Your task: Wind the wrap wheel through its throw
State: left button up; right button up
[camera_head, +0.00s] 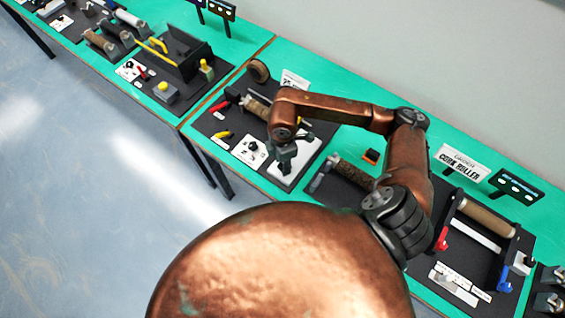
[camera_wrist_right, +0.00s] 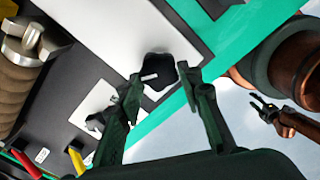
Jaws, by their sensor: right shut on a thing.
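The wrap wheel, a dark lobed knob (camera_wrist_right: 158,66) on a white plate (camera_wrist_right: 85,22), is between the fingertips of my right gripper (camera_wrist_right: 160,76) in the wrist view. The fingers are shut on it from both sides. In the head view my right gripper (camera_head: 287,158) points down over the white plate (camera_head: 301,167) at the front of a dark station board. The gripper hides most of the wheel there, so its turn angle cannot be told. My left gripper (camera_wrist_right: 264,107) shows at the right of the wrist view, low beside the bench, fingers apart and empty.
A brown wrapped roller (camera_wrist_right: 17,88) with a metal nut (camera_wrist_right: 30,36) lies beside the wheel. A white panel (camera_head: 250,151), red handle (camera_head: 219,107) and yellow handle (camera_head: 223,135) share the board. The cork roller station (camera_head: 466,262) stands right. Open floor lies left.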

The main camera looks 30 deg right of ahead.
jog(key=o, duration=1.2)
jog(key=shift+c, duration=0.2)
notch_tip(320, 180, up, 12)
